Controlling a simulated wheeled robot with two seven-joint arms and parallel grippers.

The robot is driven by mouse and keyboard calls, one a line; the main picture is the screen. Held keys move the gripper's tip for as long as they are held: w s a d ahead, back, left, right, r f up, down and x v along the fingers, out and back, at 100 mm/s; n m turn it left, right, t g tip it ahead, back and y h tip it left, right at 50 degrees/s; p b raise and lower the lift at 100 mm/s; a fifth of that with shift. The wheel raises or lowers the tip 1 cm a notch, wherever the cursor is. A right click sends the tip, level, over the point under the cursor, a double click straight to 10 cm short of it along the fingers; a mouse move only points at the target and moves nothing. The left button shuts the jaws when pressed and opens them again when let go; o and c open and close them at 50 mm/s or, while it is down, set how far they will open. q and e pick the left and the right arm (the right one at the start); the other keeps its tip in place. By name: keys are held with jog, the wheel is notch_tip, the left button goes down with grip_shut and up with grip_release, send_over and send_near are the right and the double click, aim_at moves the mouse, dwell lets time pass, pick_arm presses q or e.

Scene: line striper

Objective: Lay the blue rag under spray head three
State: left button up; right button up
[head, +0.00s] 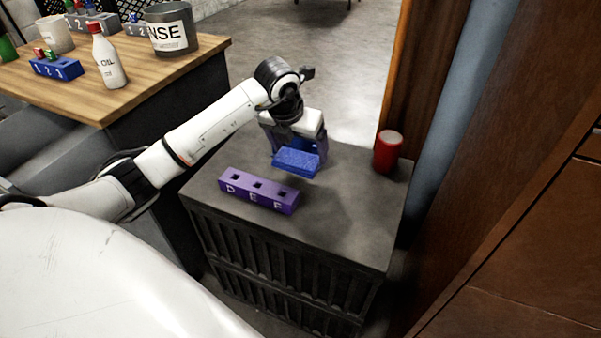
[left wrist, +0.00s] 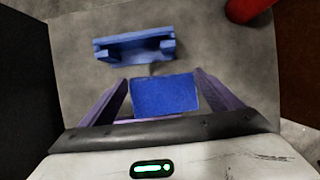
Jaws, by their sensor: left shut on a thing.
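My left gripper (head: 297,152) is shut on the blue rag (head: 296,163), a flat, textured blue pad. It holds the rag over the dark cabinet top, behind the purple block; I cannot tell how far above the surface it is. In the left wrist view the rag (left wrist: 165,96) sits between the two purple-looking fingers of the gripper (left wrist: 165,100). A blue block 1 2 3 (head: 57,67) with small red and green pieces stands on the wooden table at the far left. I cannot tell which thing is spray head three. My right gripper is not in view.
A purple block D E F (head: 258,190) with three holes stands on the dark cabinet (head: 340,235). A blue notched holder (left wrist: 135,48) and a red cylinder (head: 388,151) are there too. The wooden table (head: 150,75) bears a white bottle (head: 108,62) and a grey bucket (head: 171,30).

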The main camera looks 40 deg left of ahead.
pick_arm(q)
jog(key=shift+f+b, duration=0.4)
jog(key=shift+f, duration=2.8)
jog(key=shift+f, duration=0.1)
jog(key=o, duration=0.9)
